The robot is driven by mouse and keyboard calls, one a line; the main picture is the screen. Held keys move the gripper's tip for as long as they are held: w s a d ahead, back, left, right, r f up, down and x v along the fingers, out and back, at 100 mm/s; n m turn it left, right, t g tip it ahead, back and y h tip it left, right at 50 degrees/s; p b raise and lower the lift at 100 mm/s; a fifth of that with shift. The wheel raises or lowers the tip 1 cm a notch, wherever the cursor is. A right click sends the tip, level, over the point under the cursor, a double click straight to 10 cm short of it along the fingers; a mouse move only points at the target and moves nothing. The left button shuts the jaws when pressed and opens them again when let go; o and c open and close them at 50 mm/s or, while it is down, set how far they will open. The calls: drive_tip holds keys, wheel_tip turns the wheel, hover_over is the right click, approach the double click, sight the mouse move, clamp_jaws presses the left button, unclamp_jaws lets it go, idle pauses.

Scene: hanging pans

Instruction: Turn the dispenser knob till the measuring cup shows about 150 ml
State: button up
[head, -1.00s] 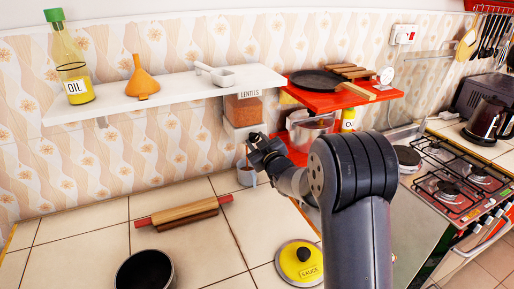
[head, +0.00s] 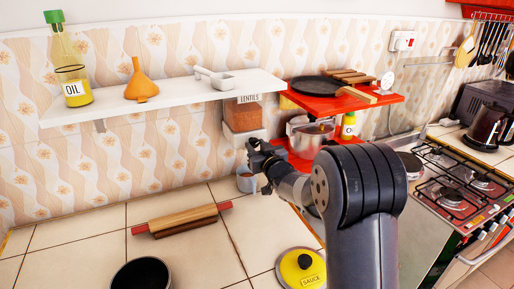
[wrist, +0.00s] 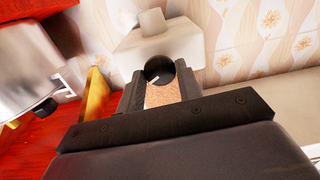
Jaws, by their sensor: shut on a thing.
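The dispenser (head: 243,116), labelled LENTILS, hangs on the wall below the white shelf, with orange-brown lentils in its clear box. In the wrist view its pale lower body (wrist: 160,42) is straight ahead. My gripper (head: 252,152) is at the dispenser's lower front. In the wrist view its fingers (wrist: 160,82) stand on both sides of the dark round knob (wrist: 158,66) and are shut on it. The measuring cup (head: 246,184) stands on the counter below, partly hidden by my gripper. Lentils (wrist: 163,95) show between the fingers. The cup's scale cannot be read.
The red shelf (head: 340,97) with a pan and the steel pot (head: 309,138) are close on the right. A rolling pin (head: 182,220), black bowl (head: 142,274) and yellow sauce lid (head: 301,268) lie on the counter. The white shelf (head: 160,100) is above left.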

drive_tip(key=o, duration=1)
drive_tip(key=shift+c, duration=0.2)
drive_tip(key=b+v, duration=0.2)
drive_tip(key=v, duration=0.8)
drive_tip(key=shift+s+d+b, duration=0.15)
drive_tip(key=shift+s+b, duration=0.15)
drive_tip(key=shift+s, duration=0.1)
drive_tip(key=p+x, duration=0.2)
drive_tip(key=x, duration=0.9)
drive_tip(key=shift+p, duration=0.35)
drive_tip(key=shift+s+d, duration=0.1)
